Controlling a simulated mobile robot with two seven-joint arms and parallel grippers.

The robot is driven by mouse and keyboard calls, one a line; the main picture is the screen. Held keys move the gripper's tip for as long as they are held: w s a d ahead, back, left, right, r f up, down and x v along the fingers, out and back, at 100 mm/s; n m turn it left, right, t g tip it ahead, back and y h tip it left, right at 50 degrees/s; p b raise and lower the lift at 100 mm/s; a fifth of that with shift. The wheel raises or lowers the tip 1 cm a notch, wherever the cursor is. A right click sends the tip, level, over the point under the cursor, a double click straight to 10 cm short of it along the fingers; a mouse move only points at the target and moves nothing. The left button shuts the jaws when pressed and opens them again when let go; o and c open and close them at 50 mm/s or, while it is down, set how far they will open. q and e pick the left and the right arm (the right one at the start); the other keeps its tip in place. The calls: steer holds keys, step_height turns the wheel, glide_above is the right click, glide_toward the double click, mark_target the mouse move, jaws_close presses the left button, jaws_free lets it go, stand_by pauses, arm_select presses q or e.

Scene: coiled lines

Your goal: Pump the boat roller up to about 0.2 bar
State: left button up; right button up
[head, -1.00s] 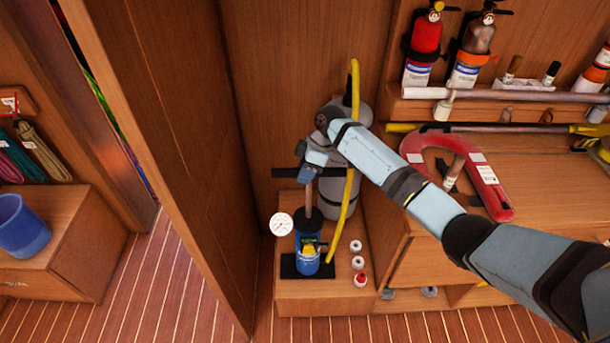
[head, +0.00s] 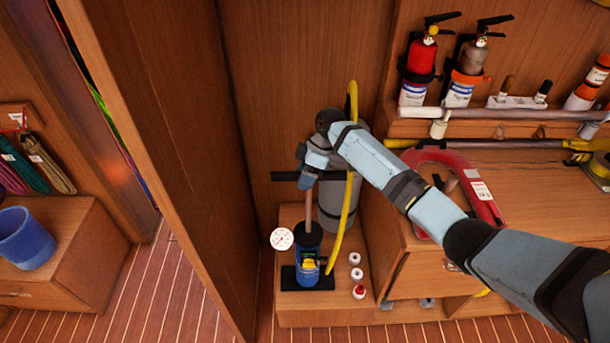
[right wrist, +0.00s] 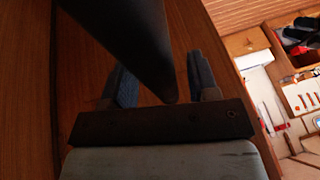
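A blue hand pump (head: 307,268) with a black foot stands on a low wooden locker, its rod (head: 308,210) drawn out upward. Its black T-handle (head: 285,176) lies level at the top. My right gripper (head: 307,172) is shut on this handle, hiding its middle; in the right wrist view a dark bar (right wrist: 125,40) lies between the fingers (right wrist: 160,82). A round white gauge (head: 282,239) sits left of the pump; its reading is too small to tell. A grey cylinder (head: 332,215), seemingly the boat roller, stands behind, partly hidden by my arm. A yellow hose (head: 344,220) runs up before it. My left gripper is out of view.
Small white and red caps (head: 357,273) stand right of the pump. A wooden panel (head: 190,150) rises close at left. Fire extinguishers (head: 421,62) and a red horseshoe-shaped float (head: 485,200) are at right. A blue bucket (head: 25,238) stands far left.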

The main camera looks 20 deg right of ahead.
steer(key=s+b+v, duration=0.1)
steer(key=b+v, duration=0.1)
steer(key=v, duration=1.1)
steer(key=shift+w+d+r, duration=0.15)
steer(key=shift+w+r, duration=0.2)
steer(key=shift+w, duration=0.15)
